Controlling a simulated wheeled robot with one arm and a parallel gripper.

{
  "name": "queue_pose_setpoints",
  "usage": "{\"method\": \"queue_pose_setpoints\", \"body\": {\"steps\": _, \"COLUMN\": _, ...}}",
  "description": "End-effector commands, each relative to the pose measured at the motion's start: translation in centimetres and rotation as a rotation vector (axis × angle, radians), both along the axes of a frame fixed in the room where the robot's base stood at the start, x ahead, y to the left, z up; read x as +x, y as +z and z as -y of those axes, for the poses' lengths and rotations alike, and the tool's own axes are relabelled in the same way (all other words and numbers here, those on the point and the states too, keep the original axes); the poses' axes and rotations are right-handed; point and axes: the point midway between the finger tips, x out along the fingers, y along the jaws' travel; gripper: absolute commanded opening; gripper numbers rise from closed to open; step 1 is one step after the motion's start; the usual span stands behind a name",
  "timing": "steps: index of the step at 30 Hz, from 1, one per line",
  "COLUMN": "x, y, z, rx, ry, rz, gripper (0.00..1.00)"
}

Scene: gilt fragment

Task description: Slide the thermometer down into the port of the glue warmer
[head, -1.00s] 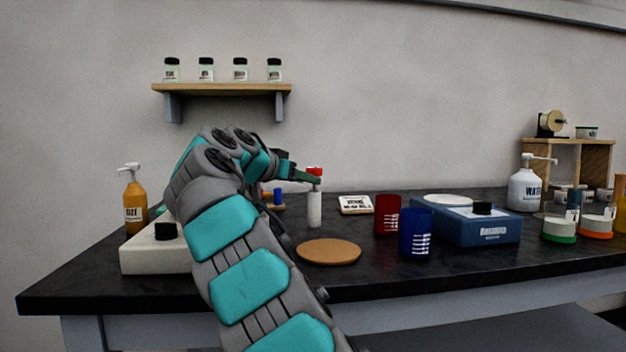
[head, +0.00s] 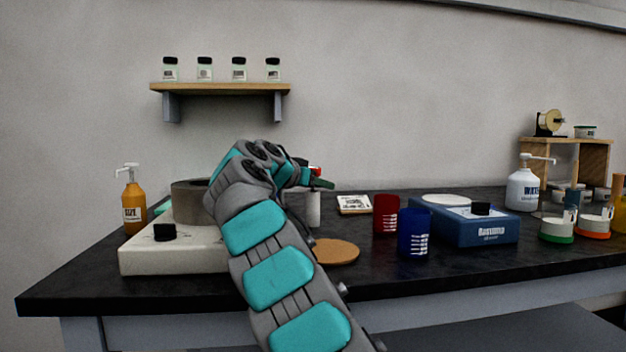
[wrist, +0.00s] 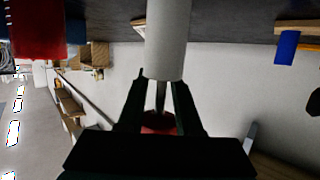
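The thermometer (head: 315,170) stands upright with its red head above a white cylindrical holder (head: 314,210). In the wrist view the holder (wrist: 168,40) comes in from the top, with the thermometer's thin metal stem (wrist: 161,97) between it and the red head. My gripper (head: 328,184) is at stem height; in the wrist view its two fingers (wrist: 159,84) lie either side of the stem, with narrow gaps, and look open. What looks like the glue warmer (head: 150,258) is the white box with a grey pot at left; my arm covers its right part and I cannot see the port.
A round cork mat (head: 337,251) lies in front of the holder. A red cup (head: 386,213), a blue cup (head: 416,233) and a blue appliance (head: 470,228) stand to the right. An amber pump bottle (head: 134,205) stands at the far left.

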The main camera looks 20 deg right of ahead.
Motion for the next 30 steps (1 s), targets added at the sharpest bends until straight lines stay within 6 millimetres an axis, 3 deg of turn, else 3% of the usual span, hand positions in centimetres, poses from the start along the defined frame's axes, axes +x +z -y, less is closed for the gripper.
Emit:
{"method": "queue_pose_setpoints", "body": {"steps": 9, "x": 0.0, "y": -0.02, "z": -0.02, "rx": 0.0, "ry": 0.0, "rz": 0.0, "gripper": 0.0}}
{"method": "queue_pose_setpoints", "body": {"steps": 30, "x": -0.21, "y": 0.42, "z": -0.01, "rx": 0.0, "ry": 0.0, "rz": 0.0, "gripper": 0.0}}
